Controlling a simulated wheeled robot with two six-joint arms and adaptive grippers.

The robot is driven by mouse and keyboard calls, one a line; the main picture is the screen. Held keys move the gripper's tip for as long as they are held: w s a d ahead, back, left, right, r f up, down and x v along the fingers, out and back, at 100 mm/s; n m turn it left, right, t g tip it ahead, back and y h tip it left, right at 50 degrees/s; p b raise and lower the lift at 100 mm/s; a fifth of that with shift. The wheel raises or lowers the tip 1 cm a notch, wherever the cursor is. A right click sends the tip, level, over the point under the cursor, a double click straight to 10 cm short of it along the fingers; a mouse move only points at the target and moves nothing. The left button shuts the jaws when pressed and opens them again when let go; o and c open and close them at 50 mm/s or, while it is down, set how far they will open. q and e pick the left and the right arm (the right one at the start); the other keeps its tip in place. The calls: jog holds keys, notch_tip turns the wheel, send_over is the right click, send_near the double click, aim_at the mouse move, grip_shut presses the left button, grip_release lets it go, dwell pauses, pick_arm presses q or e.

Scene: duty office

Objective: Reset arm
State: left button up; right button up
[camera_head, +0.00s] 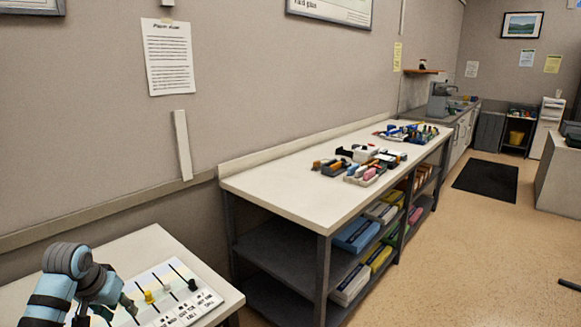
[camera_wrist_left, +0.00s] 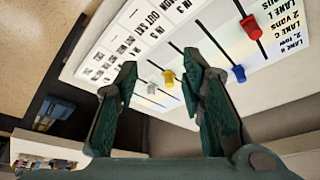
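My left gripper (camera_head: 117,305) is over the left part of a white slider panel (camera_head: 205,301) on a small pale table at the lower left. In the left wrist view its two dark green fingers stand apart, and the gripper (camera_wrist_left: 163,78) is empty. A yellow knob (camera_wrist_left: 168,78) and a white knob (camera_wrist_left: 152,90) show in the gap beyond the fingers; contact is not visible. A red knob (camera_wrist_left: 250,27) and a blue knob (camera_wrist_left: 239,73) are to the right. In the head view a yellow knob (camera_head: 149,297) and a dark knob (camera_head: 192,285) show. My right gripper is out of view.
A long white workbench (camera_head: 270,190) with shelves below stands right of the small table (camera_head: 140,243), along the wall. Several tools and parts lie on its far half. The floor (camera_head: 440,250) to the right is clear, with a black mat (camera_head: 487,180) farther back.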

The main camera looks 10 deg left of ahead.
pick_arm(q)
jog(key=shift+m+g, duration=0.3)
jog(key=shift+m, duration=0.4)
jog(key=s+d+f, duration=0.1)
jog(key=f, duration=0.1)
jog(key=s+d+f, duration=0.1)
jog(key=d+f, duration=0.2)
jog(key=f, duration=0.2)
jog(key=shift+s+d, duration=0.4)
jog(key=s+d+f+m, duration=0.1)
jog(key=s+d+f, duration=0.45)
jog(key=s, duration=0.25)
jog(key=s+d+f+m, duration=0.1)
jog(key=s+d+f, duration=0.4)
jog(key=s+d, duration=0.3)
jog(key=s+d+r, duration=0.1)
jog(key=s+d, duration=0.1)
jog(key=s, duration=0.9)
notch_tip(320, 180, down, 19)
jog(key=s+a+g, duration=0.1)
jog(key=s+a, duration=0.1)
jog(key=s+f+n+g, duration=0.1)
jog(key=s+f, duration=1.1)
jog(key=s, duration=0.1)
jog(key=shift+s+f+g, duration=0.15)
jog(key=shift+f+g, duration=0.1)
jog(key=shift+g, duration=0.05)
